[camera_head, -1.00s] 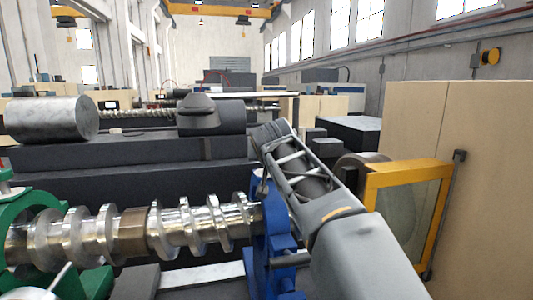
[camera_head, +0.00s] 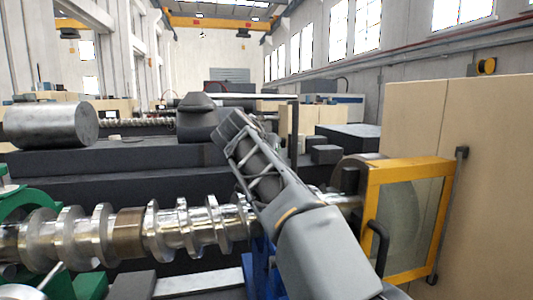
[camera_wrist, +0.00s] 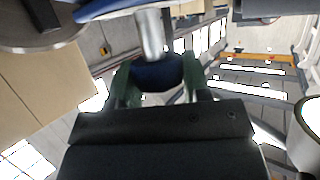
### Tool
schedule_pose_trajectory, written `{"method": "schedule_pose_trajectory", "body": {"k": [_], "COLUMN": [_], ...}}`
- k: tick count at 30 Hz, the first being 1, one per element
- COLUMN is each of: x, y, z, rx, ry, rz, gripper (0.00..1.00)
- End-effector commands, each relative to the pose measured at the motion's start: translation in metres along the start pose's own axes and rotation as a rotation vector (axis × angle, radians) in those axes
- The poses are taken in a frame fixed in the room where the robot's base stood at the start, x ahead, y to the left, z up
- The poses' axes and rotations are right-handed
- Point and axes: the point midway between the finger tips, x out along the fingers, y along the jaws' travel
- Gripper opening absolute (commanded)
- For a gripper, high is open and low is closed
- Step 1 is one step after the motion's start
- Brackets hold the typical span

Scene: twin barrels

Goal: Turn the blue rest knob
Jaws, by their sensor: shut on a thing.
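The blue rest (camera_head: 262,272) stands around the silver screw shaft (camera_head: 180,228) at the lower middle of the head view, largely hidden behind my arm. In the wrist view, the dark blue knob (camera_wrist: 157,75) sits at the end of a silver stem (camera_wrist: 150,36), below a blue edge of the rest (camera_wrist: 108,8). My gripper (camera_wrist: 156,80) is shut on the knob, with one green finger on each side of it. The knob and my gripper are hidden in the head view.
A yellow-framed guard (camera_head: 408,170) with a clear pane stands to the right, against a beige cabinet (camera_head: 490,190). A green rest (camera_head: 38,205) holds the shaft at the left. A dark machine bed and a metal cylinder (camera_head: 50,124) lie behind.

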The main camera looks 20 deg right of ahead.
Motion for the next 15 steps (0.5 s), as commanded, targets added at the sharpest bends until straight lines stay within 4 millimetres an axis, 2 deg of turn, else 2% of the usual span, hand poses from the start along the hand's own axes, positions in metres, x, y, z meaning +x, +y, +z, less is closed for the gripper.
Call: {"method": "schedule_pose_trajectory", "body": {"k": [8,9,15], "x": [0.0013,0.0013,0.0010], "y": [-0.0005,-0.0005,-0.0002], "z": [0.0026,0.0026,0.0017], "rx": [-0.001,-0.001,-0.001], "ry": [-0.007,-0.008,-0.005], "rz": [0.002,0.002,0.001], "gripper": [0.20,0.47,0.66]}}
